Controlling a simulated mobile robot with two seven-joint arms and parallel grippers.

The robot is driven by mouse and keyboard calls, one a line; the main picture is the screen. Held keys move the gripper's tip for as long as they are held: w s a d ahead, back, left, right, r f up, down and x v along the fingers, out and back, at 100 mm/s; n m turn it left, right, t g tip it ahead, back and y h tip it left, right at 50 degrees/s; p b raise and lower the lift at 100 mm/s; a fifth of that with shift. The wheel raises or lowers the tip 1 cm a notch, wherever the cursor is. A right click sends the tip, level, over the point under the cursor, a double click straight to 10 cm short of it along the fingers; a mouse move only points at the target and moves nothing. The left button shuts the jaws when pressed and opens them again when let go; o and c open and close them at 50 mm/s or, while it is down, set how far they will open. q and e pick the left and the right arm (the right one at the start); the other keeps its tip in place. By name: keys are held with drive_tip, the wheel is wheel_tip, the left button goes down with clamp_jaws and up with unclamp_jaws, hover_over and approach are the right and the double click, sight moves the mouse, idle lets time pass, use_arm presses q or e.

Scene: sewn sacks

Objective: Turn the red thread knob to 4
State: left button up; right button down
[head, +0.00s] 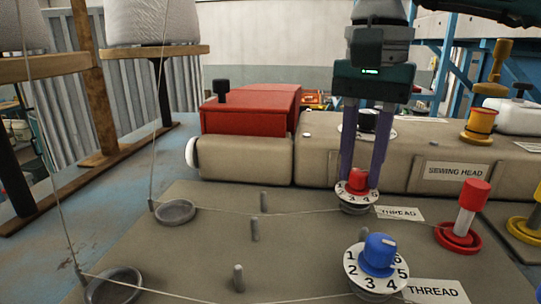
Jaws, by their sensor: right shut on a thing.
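The red thread knob (357,182) sits on a white dial (344,192) printed with black numbers, in the middle right of the head view. Numbers 3, 4 and 5 show along the dial's front; the rest is partly hidden, and I cannot tell the knob's setting. My right gripper (362,180) comes down from above with its two purple fingers on either side of the red knob, shut on it. My left gripper is not in view.
A blue knob (378,252) on a numbered dial stands in front, close to the red one. Threads run across the plate past small grey posts (254,228). A red spool post (472,200) stands right. The beige sewing head (430,160) is just behind the gripper.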

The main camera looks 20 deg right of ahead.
drive_tip(key=m+b, duration=0.1)
drive_tip(key=m, duration=0.1)
drive_tip(key=m+b, duration=0.1)
drive_tip(key=b, duration=0.1)
drive_tip(key=shift+f+m, duration=0.2)
drive_tip(key=shift+m, duration=0.2)
drive_tip(key=m+b, duration=0.2)
drive_tip(key=m, duration=0.1)
drive_tip(key=shift+m+b, duration=0.3)
drive_tip(key=m+b, duration=0.2)
drive_tip(key=m, duration=0.3)
drive_tip(key=shift+r, duration=0.1)
drive_tip(key=m+b, duration=0.1)
drive_tip(key=m, duration=0.4)
drive_tip(key=shift+r, duration=0.1)
drive_tip(key=c, duration=0.6)
unclamp_jaws()
drive_tip(key=shift+r, duration=0.15)
